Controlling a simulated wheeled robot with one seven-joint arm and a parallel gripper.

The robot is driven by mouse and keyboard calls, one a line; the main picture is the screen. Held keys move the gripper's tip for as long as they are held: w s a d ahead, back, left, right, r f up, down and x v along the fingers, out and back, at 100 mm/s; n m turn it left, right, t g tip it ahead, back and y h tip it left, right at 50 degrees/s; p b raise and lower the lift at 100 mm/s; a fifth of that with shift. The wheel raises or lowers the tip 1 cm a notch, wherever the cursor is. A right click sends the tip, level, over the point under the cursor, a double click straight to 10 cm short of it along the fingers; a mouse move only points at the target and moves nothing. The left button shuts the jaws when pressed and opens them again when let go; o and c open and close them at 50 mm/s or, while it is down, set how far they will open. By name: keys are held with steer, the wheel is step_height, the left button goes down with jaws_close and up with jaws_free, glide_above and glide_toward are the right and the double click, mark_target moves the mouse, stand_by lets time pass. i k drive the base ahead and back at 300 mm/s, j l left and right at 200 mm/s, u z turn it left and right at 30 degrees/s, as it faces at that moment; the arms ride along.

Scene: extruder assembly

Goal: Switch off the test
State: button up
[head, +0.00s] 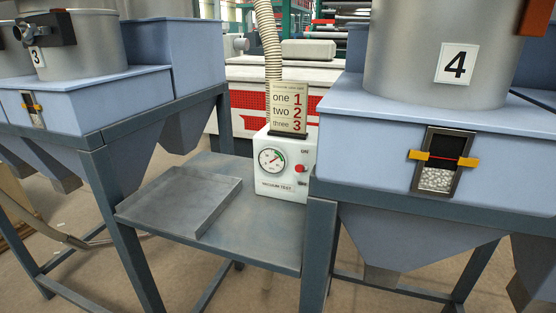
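The white vacuum test box (284,185) stands on a grey metal table between two blue hopper stations. Its front has a round dial gauge (271,161) with a green arc and a red button or knob (299,169) at the right. "ON" is printed above the red control; a smaller label below it is too small to read. Whether the control is on or off cannot be told. A card reading one, two, three (288,109) stands on top of the box, with a ribbed hose (270,40) behind it. My gripper is not in view.
A shallow grey tray (225,206) lies on the left of the grey table (262,242). Hopper 4 (440,142), with a sight window (438,178), stands close at the right. Hopper 3 (85,85) stands at the left. The table front before the box is clear.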

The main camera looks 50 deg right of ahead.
mark_target(300, 168)
steer(key=z, duration=1.8)
